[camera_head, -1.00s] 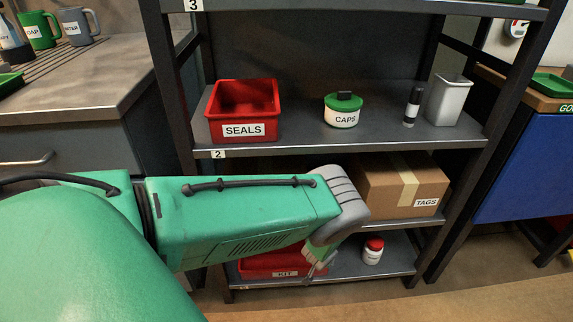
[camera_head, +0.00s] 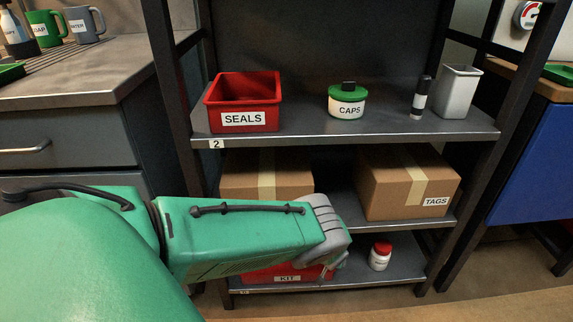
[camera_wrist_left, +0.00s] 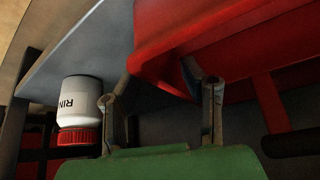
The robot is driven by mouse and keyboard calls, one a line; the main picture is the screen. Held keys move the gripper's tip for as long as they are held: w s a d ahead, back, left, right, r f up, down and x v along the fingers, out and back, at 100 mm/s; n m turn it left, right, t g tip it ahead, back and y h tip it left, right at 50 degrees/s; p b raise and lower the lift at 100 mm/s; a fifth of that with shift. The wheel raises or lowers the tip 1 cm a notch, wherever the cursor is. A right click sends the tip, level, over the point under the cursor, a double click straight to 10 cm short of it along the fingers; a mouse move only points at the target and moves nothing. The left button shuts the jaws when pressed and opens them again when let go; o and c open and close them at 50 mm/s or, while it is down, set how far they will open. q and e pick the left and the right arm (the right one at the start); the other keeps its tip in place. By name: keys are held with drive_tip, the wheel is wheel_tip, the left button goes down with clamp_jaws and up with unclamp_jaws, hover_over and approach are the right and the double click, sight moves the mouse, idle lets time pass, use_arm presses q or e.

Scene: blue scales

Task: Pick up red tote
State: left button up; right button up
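A red tote labelled KIT (camera_head: 258,276) sits on the bottom shelf; my left arm covers its upper part in the head view. In the left wrist view the tote (camera_wrist_left: 205,32) fills the top right, with its edge close to my fingers. My left gripper (camera_wrist_left: 158,80) has its two fingers spread apart at the tote's edge. Whether they touch it, or the wall is between them, I cannot tell. In the head view the gripper is mostly hidden behind my wrist. Another red bin labelled SEALS (camera_head: 243,103) stands on the shelf marked 2. My right gripper is out of view.
A white bottle with a red lid (camera_head: 380,256) stands right of the KIT tote, and shows in the wrist view (camera_wrist_left: 80,108). Two cardboard boxes, left (camera_head: 240,176) and right (camera_head: 395,190), sit on the shelf above. Dark shelf posts (camera_head: 465,210) bound the sides.

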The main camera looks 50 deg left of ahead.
use_arm(q)
drive_tip(key=shift+a, duration=0.15)
drive_tip(key=c, duration=0.8)
drive_tip(key=shift+a+f, duration=0.1)
clamp_jaws()
